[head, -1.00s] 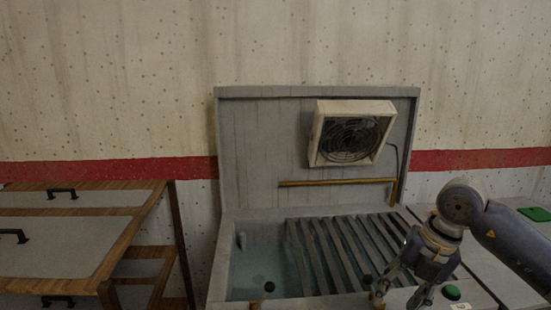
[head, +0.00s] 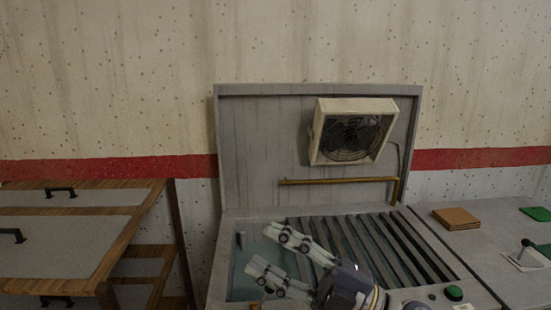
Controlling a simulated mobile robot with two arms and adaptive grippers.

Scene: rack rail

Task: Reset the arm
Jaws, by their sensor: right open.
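My right gripper (head: 262,250) is open and empty. Its two fingers are spread apart and point to the left, above the bluish basin and the left end of the slatted rack (head: 377,240) of the grey unit. The wrist comes up from the bottom edge of the head view and hides part of the unit's front. My left gripper is not in view.
A fan (head: 350,138) is on the unit's back panel, above a brass pipe (head: 338,181). A green button (head: 454,293) is at the front right. Brown tiles (head: 456,217) and a lever (head: 525,250) are on the right counter. A drawer cabinet (head: 70,245) stands left.

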